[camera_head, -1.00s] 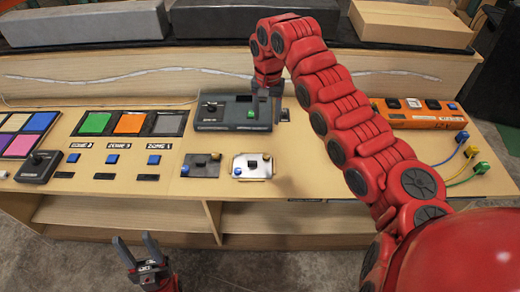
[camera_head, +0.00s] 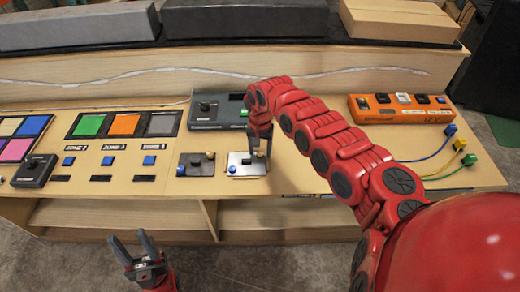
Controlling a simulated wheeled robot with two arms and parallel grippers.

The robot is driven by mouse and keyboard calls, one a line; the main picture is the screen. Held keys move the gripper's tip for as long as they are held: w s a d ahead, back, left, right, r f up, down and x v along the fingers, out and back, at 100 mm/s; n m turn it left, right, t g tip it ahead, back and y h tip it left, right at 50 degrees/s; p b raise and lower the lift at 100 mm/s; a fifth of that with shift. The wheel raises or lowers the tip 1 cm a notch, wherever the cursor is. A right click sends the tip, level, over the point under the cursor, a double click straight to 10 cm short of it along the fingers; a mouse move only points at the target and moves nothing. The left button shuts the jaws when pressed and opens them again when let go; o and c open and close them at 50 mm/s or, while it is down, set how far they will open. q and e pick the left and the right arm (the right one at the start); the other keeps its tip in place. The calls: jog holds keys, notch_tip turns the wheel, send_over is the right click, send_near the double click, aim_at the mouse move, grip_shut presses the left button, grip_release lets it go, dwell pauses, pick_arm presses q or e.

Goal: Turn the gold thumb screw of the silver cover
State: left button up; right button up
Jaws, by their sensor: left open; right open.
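The silver cover (camera_head: 245,166) is a small bright plate lying flat on the console, with a dark square knob in its middle and a blue screw (camera_head: 232,170) at its left edge. My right gripper (camera_head: 262,151) points down over the cover's right end, with its fingers open. The gold thumb screw is hidden behind or between those fingers, and I cannot tell whether they touch it. My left gripper (camera_head: 134,250) is open and empty, low in front of the console.
A dark grey plate (camera_head: 196,165) with its own gold and blue screws lies just left of the cover. A grey box (camera_head: 218,112) stands behind. An orange box (camera_head: 402,108) with cables is at the right. Coloured panels (camera_head: 125,124) fill the left.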

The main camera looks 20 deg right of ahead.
jog(key=shift+f, duration=0.2)
jog(key=shift+c, duration=0.4)
grip_shut()
